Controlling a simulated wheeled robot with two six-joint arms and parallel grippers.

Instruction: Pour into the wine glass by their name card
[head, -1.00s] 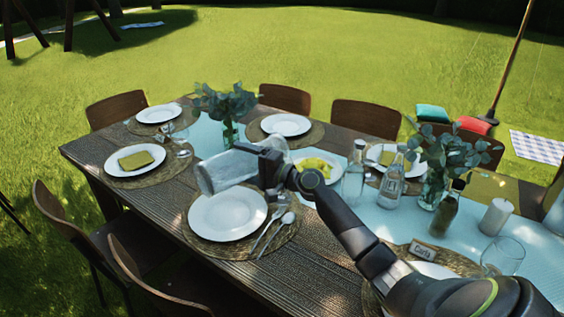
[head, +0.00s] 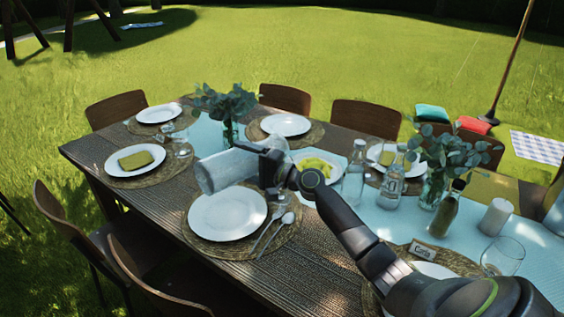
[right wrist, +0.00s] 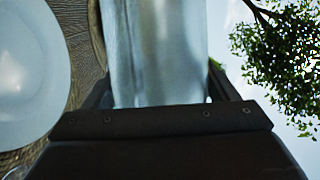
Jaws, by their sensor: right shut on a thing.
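My right gripper (head: 268,165) is shut on a clear glass vessel (head: 222,172), which is tipped almost onto its side above the front-middle plate. The vessel also shows between the fingers in the right wrist view (right wrist: 158,50). I cannot tell whether liquid is in it or leaving it. A name card (head: 423,251) stands by the near-right setting; its small lettering looks like "Carla". A wine glass (head: 503,256) stands to the right of that card, well away from the vessel. Another clear glass (head: 181,139) stands near the left plate, beyond the vessel. My left gripper is out of view.
A white plate (head: 228,214) lies beneath the vessel with cutlery on its right. Clear bottles (head: 354,178), a dark green bottle (head: 447,210), a candle (head: 495,217) and leafy vases (head: 229,130) stand along the blue runner. Chairs surround the table. Wood is bare at the front edge.

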